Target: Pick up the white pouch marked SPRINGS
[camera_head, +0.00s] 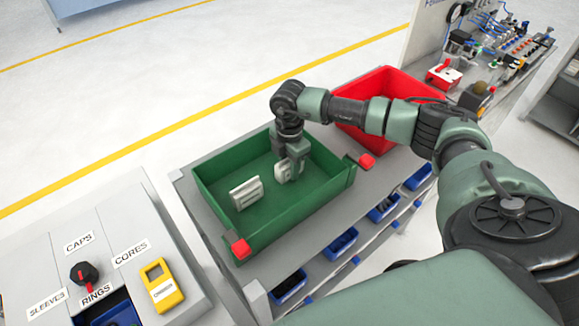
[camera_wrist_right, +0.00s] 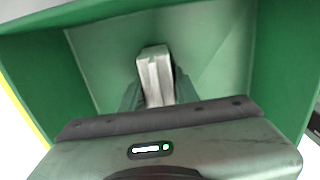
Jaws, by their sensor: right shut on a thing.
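My right gripper (camera_head: 291,160) reaches down into the green crate (camera_head: 300,213) and is shut on a white pouch (camera_head: 282,172). The held pouch also shows in the right wrist view, between the fingers (camera_wrist_right: 155,77), standing up from them toward the crate's green inside. A second white pouch (camera_head: 245,194) lies in the crate to the left of the gripper, apart from it. No marking can be read on either pouch, so I cannot tell which one says SPRINGS. My left gripper is not in view.
A red crate (camera_head: 385,78) stands behind my right arm on the same grey bench. Small blue bins (camera_head: 341,243) line the bench's near side. A grey panel with labels, a knob and a yellow device (camera_head: 161,286) is at the lower left. The crate walls surround the gripper.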

